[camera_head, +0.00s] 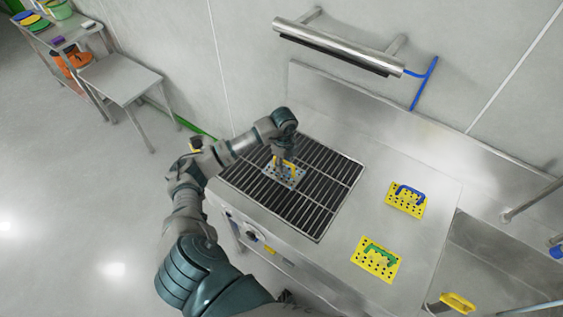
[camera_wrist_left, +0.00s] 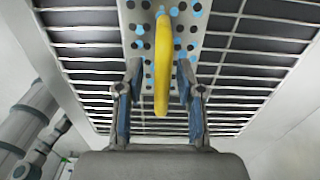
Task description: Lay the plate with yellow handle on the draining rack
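The plate with yellow handle (camera_head: 297,180) is light grey with blue and dark spots. It lies on the draining rack (camera_head: 325,205), a dark slatted grid set in the steel counter. In the left wrist view the plate (camera_wrist_left: 198,22) rests over the rack bars (camera_wrist_left: 250,60), and its yellow handle (camera_wrist_left: 162,60) points toward the gripper. My left gripper (camera_wrist_left: 158,95) is open, with one finger on each side of the handle and a gap to both. In the head view this gripper (camera_head: 285,165) is directly over the plate and hides part of it. My right gripper is out of view.
Two yellow spotted plates lie right of the rack, one with a blue handle (camera_head: 406,200), one with a green handle (camera_head: 376,260). A yellow-handled item (camera_head: 457,302) is at the bottom right. A steel bar (camera_head: 335,45) and blue squeegee (camera_head: 424,82) are on the wall.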

